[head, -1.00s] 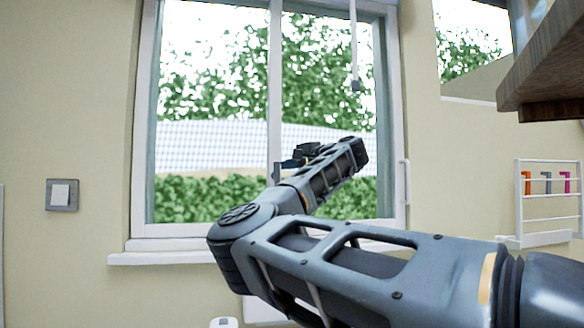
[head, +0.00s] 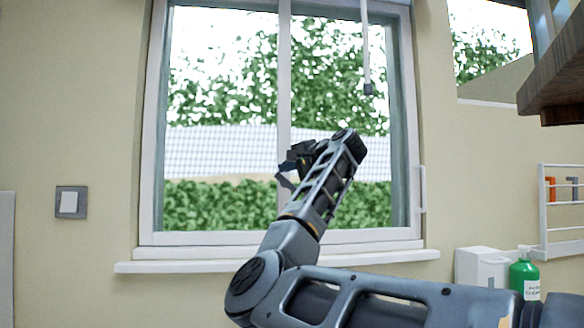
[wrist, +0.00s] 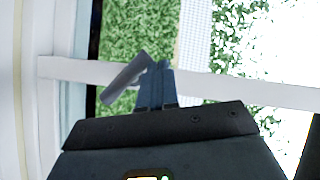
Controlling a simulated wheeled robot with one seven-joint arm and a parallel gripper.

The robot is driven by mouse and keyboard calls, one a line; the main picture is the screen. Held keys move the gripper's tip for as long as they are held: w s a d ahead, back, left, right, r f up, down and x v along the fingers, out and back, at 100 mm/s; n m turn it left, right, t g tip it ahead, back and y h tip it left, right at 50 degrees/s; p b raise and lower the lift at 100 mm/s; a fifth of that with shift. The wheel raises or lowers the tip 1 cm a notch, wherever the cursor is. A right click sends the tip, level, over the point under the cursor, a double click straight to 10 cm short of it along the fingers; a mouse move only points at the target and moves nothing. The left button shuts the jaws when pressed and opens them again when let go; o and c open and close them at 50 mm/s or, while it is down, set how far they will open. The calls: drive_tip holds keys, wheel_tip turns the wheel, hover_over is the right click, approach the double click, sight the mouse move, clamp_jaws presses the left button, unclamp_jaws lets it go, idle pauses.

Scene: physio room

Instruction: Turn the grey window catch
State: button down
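The grey window catch (wrist: 124,84) shows in the wrist view as a slanted grey lever at the white middle bar of the window (wrist: 225,86). My gripper (wrist: 157,72) is right beside it, to its right in that view. Its two fingers lie side by side with no clear gap, and nothing shows between them. The catch's upper end is close to the fingertips; I cannot tell whether they touch. In the head view my gripper (head: 287,180) is in front of the window's middle bar (head: 284,70), and the catch cannot be made out clearly there.
The window sill (head: 180,266) runs below the window. A hanging rod (head: 367,60) is in front of the right pane. A brown wooden cabinet edge (head: 560,75) juts in at upper right. A green bottle (head: 524,275) and a white rack (head: 543,215) are at lower right.

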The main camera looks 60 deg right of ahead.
drive_tip(key=shift+w+a+f+n+p, duration=0.15)
drive_tip(key=shift+w+a+f+p, duration=0.1)
drive_tip(key=shift+w+a+p, duration=0.2)
drive_tip(key=shift+w+a+f+n+p, duration=0.15)
drive_tip(key=shift+w+a+f+p, duration=0.15)
drive_tip(key=shift+w, duration=0.2)
drive_tip(key=shift+g, duration=0.3)
idle(1.2)
